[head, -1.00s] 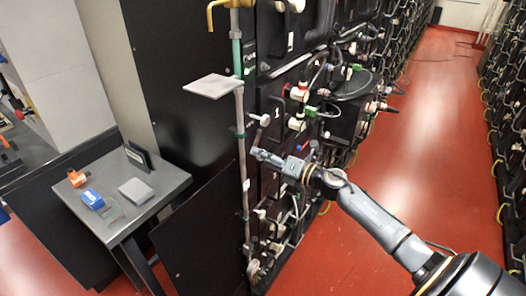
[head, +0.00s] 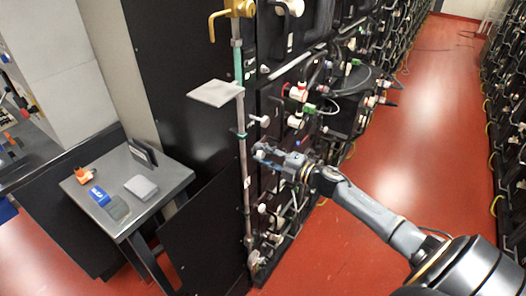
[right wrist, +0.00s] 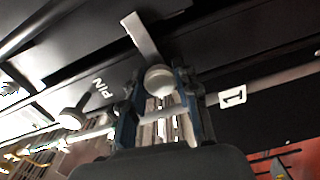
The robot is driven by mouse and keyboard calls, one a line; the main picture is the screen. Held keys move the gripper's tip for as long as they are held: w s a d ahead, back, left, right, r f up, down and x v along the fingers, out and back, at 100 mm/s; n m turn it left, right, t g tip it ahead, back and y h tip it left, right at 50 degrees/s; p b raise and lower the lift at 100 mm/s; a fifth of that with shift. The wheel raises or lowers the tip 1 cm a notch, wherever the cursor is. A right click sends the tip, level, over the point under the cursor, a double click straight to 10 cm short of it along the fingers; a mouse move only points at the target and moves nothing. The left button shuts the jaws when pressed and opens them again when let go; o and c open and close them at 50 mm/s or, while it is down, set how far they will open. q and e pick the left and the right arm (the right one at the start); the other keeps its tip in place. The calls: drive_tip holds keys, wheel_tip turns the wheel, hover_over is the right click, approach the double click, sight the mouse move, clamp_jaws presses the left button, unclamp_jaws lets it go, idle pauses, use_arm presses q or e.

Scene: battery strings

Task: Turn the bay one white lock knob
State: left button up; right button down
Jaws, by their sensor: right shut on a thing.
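My right gripper (head: 265,152) reaches in from the right at the front of the first black battery bay, beside the grey upright pipe. In the right wrist view its two blue-grey fingers (right wrist: 160,108) stand on either side of a round white lock knob (right wrist: 160,80), shut on it. A flat light-grey bar (right wrist: 141,38) runs up from behind the knob. A label "1" (right wrist: 232,97) sits to the right of the fingers. In the head view the knob is mostly hidden by the fingers. My left gripper is not in view.
A second white knob (right wrist: 72,118) sits left of the fingers near a "PIN" label (right wrist: 103,88). The grey pipe (head: 242,150) carries a small plate (head: 216,93). A grey side table (head: 150,205) stands left. The red aisle floor (head: 430,110) is clear.

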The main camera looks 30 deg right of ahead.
drive_tip(key=shift+m, duration=0.7)
drive_tip(key=c, duration=1)
unclamp_jaws()
drive_tip(key=shift+s, duration=0.1)
drive_tip(key=v, duration=1.2)
drive_tip(key=shift+f, duration=0.15)
